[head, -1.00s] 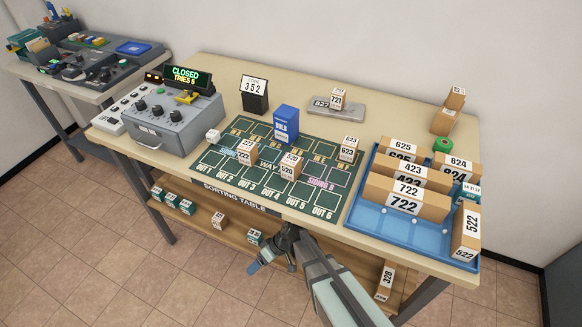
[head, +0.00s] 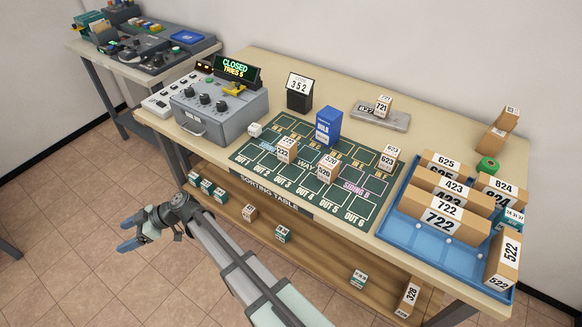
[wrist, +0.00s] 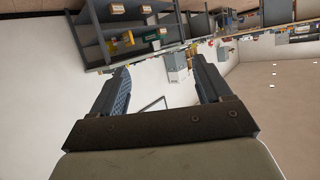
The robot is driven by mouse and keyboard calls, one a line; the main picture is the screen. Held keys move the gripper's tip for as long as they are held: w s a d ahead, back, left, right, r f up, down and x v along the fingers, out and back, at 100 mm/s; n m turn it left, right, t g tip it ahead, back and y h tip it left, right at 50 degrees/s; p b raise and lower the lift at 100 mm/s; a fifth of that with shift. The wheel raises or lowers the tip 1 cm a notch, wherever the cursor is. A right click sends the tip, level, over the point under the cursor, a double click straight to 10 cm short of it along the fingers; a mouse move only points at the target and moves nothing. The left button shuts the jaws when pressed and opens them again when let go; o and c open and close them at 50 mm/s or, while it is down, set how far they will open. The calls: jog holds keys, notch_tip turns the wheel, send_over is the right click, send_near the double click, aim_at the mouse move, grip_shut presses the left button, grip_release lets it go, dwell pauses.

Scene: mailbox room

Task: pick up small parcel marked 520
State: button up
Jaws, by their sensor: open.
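The small parcel marked 520 (head: 327,168) is a tan box with white labels. It stands on the dark green sorting mat (head: 349,209), near the word WAY, just in front of the blue HOLD box (head: 328,126). My gripper (head: 127,232) is left of the table's front edge, over the floor and well away from the parcel. In the wrist view my gripper (wrist: 160,85) has its two fingers wide apart with nothing between them. That view faces shelves and wall; I cannot make out the parcel there.
A similar parcel marked 222 (head: 286,149) stands left of 520, and 623 (head: 389,158) stands to the right. A blue tray (head: 430,240) holds larger boxes. A grey control box (head: 221,112) stands at the left. A lower shelf (head: 320,258) carries several small parcels.

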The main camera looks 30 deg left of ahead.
notch_tip(320, 180, up, 12)
jog(key=s+a+f+n, duration=0.1)
jog(key=s+a+n, duration=0.1)
jog(key=n, duration=0.1)
notch_tip(320, 180, up, 14)
jog(key=m+t+h, duration=0.4)
jog(key=m+t, duration=0.7)
jog(key=m, duration=0.2)
send_over(333, 163)
jog(key=d, duration=0.4)
jog(key=x, duration=0.8)
jog(key=shift+s+a+f, duration=0.1)
jog(key=shift+a, duration=0.05)
jog(key=shift+a+x, duration=0.2)
jog(key=shift+x, duration=2.4)
jog(key=shift+s, duration=0.1)
